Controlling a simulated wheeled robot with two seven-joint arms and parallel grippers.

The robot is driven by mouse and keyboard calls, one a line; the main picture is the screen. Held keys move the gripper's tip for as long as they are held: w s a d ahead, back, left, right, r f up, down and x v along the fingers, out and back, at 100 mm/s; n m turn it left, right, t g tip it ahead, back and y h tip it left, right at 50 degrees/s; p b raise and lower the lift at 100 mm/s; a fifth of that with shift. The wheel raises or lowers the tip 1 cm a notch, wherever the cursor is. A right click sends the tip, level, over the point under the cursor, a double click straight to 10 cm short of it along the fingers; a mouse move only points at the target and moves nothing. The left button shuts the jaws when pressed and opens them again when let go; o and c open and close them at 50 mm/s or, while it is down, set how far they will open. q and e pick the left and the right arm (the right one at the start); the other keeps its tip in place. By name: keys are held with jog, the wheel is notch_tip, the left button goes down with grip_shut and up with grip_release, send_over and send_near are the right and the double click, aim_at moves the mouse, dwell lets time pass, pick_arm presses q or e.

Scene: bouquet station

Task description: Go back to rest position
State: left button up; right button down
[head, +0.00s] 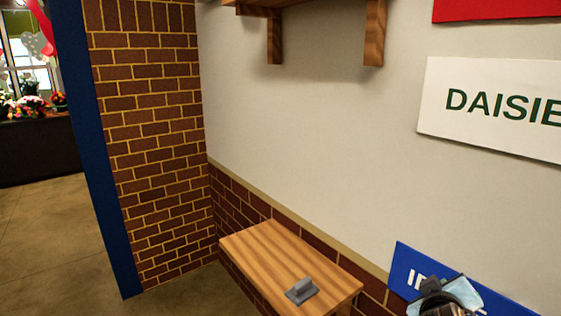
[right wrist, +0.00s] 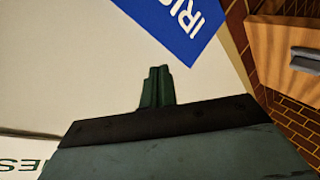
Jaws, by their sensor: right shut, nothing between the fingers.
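My right gripper (right wrist: 157,88) shows in the right wrist view with its two dark green fingers together and nothing between them. It points toward the pale wall, with the blue sign beyond and to the right of the fingertips. In the head view, a dark and light-blue part of my right arm shows at the bottom right corner, in front of the blue sign. The fingertips cannot be made out there. My left gripper is in neither view.
A wooden table (head: 262,250) against the wall bears a small grey block-like fitting (head: 301,290). A blue sign (head: 402,262) and a white "DAISIE…" sign (head: 490,75) are on the wall. A wooden shelf (head: 374,30) is above. Open floor (head: 50,235) lies left, past a blue post (head: 95,170).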

jog(key=s+a+f+m+g+y, duration=0.1)
jog(key=s+a+f+g+y, duration=0.35)
jog(key=s+f, duration=0.65)
jog(key=s+a+f+g+y, duration=0.3)
jog(key=s+a+f, duration=0.3)
jog(key=s, duration=1)
notch_tip(320, 180, down, 24)
jog(key=g, duration=0.1)
jog(key=s+d+f+g, duration=0.1)
jog(key=s+d+f, duration=0.1)
jog(key=s+f, duration=0.6)
jog(key=s+d+f+b, duration=0.1)
jog(key=s+f, duration=0.8)
jog(key=s, duration=0.1)
jog(key=shift+d+f+g, duration=0.25)
jog(key=shift+d+g, duration=0.1)
